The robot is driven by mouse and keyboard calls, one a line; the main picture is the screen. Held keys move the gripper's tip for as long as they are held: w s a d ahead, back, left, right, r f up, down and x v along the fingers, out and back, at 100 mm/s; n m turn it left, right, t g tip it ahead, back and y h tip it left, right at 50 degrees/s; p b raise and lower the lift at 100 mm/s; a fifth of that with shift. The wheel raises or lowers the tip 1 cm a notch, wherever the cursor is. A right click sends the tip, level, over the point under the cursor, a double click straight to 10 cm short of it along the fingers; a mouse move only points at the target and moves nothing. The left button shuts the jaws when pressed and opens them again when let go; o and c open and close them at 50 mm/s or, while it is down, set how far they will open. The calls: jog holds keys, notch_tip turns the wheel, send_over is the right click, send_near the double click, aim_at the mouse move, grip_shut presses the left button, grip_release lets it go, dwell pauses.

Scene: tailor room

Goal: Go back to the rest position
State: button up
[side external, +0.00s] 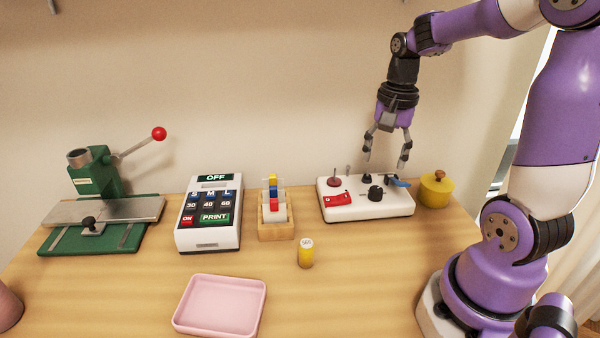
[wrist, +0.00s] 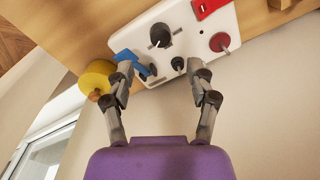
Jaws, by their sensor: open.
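My gripper (side external: 386,162) hangs from my purple arm, pointing down. It is open and empty, in the air above the back of a white control box (side external: 385,208). In the wrist view my gripper (wrist: 168,82) shows its two fingers spread apart, with the white box (wrist: 205,35) beyond them. The box carries a red switch (side external: 337,199), a black knob (side external: 375,193), a dark red round button (side external: 334,181) and a blue lever (side external: 398,182). The blue lever (wrist: 130,60) is partly behind the left finger in the wrist view.
A yellow round pot (side external: 436,190) stands right of the box. A spool (side external: 305,253), a wooden holder (side external: 275,228), a label printer (side external: 209,215) and a green press (side external: 95,200) stand to the left. A pink tray (side external: 220,305) lies in front.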

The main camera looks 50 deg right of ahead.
jog(key=shift+r, duration=0.15)
jog(key=s+a+r+n+t, duration=0.1)
jog(key=a+r+n+t, duration=0.1)
jog(key=a+n, duration=0.5)
jog(key=s+a+r+n+t, duration=0.1)
jog(key=a+r+n+t, duration=0.1)
jog(key=a+n, duration=0.5)
jog(key=shift+s+a+r+t, duration=0.15)
jog(key=shift+s+r+t, duration=0.25)
jog(key=shift+t, duration=0.1)
dwell(0.5)
